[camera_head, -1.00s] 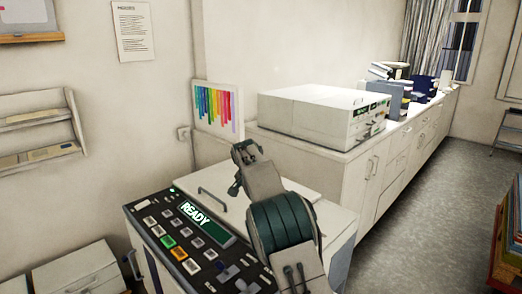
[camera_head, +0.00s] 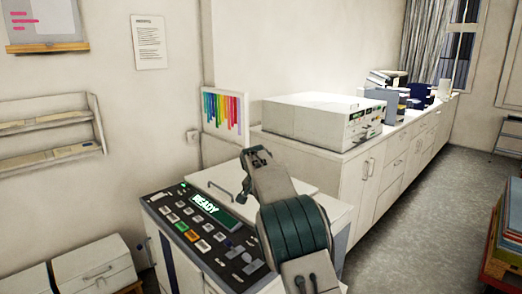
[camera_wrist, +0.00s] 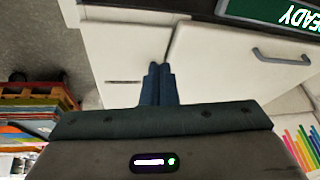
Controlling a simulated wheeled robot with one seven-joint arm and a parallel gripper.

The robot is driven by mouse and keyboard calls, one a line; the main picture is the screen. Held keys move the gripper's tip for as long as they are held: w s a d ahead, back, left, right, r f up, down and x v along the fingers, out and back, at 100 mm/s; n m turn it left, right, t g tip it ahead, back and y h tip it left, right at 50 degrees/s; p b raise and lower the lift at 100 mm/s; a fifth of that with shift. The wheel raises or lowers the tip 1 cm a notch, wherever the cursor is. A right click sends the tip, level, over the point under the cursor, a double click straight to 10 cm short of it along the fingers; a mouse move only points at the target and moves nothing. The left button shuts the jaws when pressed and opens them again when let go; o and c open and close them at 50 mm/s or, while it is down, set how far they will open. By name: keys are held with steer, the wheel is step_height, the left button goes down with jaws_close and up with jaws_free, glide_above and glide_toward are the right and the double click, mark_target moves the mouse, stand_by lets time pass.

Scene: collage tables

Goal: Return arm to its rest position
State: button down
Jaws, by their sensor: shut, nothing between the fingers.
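My arm rises from the lower middle of the head view, bent at a dark green joint in front of the machine. My gripper (camera_wrist: 160,68) shows in the wrist view with its two fingers together and nothing between them. It hangs above the pale lid of the machine (camera_wrist: 230,60), apart from it as far as I can tell. The machine's dark control panel (camera_head: 200,228) carries several buttons and a lit display reading READY (camera_head: 206,203). The display also shows in the wrist view (camera_wrist: 298,16).
A white boxy device (camera_head: 310,120) stands on the long white counter (camera_head: 375,160) behind the machine. Grey floor (camera_head: 420,220) is clear on the right.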

steer(key=s+d+r+n+y, duration=0.1)
steer(key=s+d+r, duration=0.25)
steer(key=s, duration=0.35)
steer(key=s+d+r+n, duration=0.1)
steer(key=s+d+r, duration=0.1)
steer(key=s+d, duration=0.35)
steer(key=s+d+r+y, duration=0.1)
steer(key=s+d+r, duration=0.2)
steer(key=s, duration=0.6)
steer(key=s+d+f+n, duration=0.1)
steer(key=s+f+n, duration=0.1)
steer(key=s, duration=1)
steer(key=s+d+f+n+g, duration=0.1)
steer(key=s+f, duration=0.4)
steer(key=s, duration=0.7)
steer(key=shift+s+n, duration=0.25)
steer(key=shift+n, duration=0.35)
